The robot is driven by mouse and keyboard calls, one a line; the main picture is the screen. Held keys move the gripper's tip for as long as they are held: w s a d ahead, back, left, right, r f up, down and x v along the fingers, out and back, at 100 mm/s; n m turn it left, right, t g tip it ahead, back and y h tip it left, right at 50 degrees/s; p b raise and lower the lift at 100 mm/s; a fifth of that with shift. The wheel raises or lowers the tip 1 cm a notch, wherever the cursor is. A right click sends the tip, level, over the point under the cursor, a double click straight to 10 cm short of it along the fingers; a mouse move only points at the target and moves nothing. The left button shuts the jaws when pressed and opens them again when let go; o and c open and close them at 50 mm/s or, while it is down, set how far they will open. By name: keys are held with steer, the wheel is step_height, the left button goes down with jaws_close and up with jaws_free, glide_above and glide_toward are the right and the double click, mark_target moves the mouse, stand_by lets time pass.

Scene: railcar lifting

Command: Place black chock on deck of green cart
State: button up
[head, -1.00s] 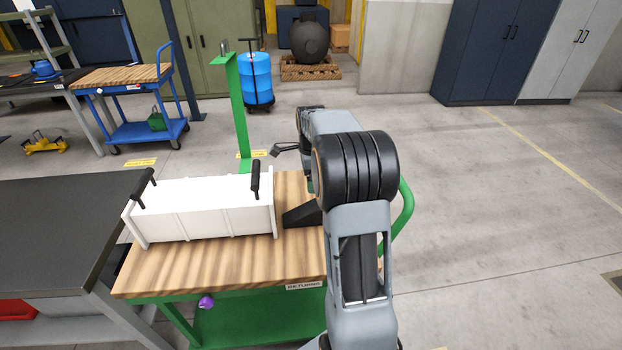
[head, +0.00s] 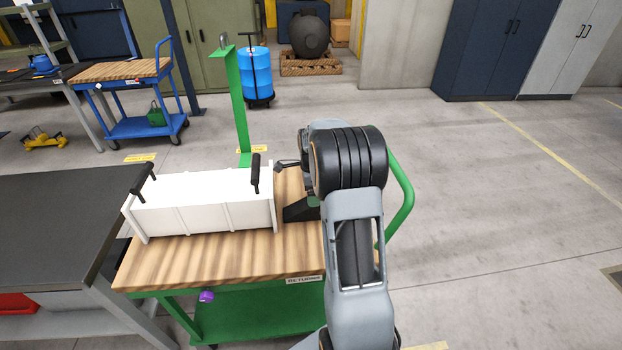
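The green cart has a wooden deck (head: 220,264) with a label on its front edge. The black chock (head: 298,209) is a dark wedge at the deck's right part, just right of the white box, and appears to rest on the wood. Its right end is hidden by my arm. My gripper (head: 311,198) is low over the deck at the chock's right end, mostly hidden behind my own wrist. I cannot see its fingers clearly, nor whether it grips the chock.
A white box (head: 203,208) with two black handles fills the deck's back left. A green post (head: 238,108) rises behind it. A green handle (head: 402,205) curves at the cart's right. A dark-topped bench (head: 55,225) adjoins at left. Open floor lies to the right.

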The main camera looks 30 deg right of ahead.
mark_target(299, 211)
steer(key=shift+f, duration=2.95)
steer(key=c, duration=1.4)
